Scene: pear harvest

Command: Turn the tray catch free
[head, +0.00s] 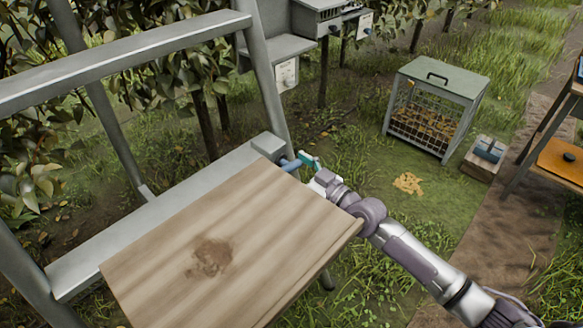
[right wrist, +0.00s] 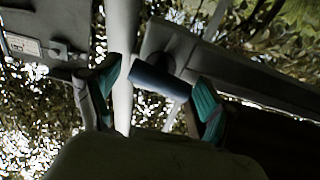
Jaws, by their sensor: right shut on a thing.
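The tray (head: 160,265) is a pale wooden board with a dark brown stain, set against a grey metal frame. The tray catch (head: 288,165) shows as a small blue handle at the tray's far right corner, beside a grey block on the frame's rail. My right gripper (head: 306,162) reaches it from the right and is shut on it. In the right wrist view the blue catch handle (right wrist: 155,82) lies between the teal pads of my right gripper (right wrist: 158,93). My left gripper is not in view.
The grey frame (head: 130,60) rises behind the tray, with leafy trees beyond. A wire-sided cage (head: 435,97) with a green lid stands on the grass at the right. A small box (head: 485,155) stands beside it. An orange-topped table (head: 560,160) is at the right edge.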

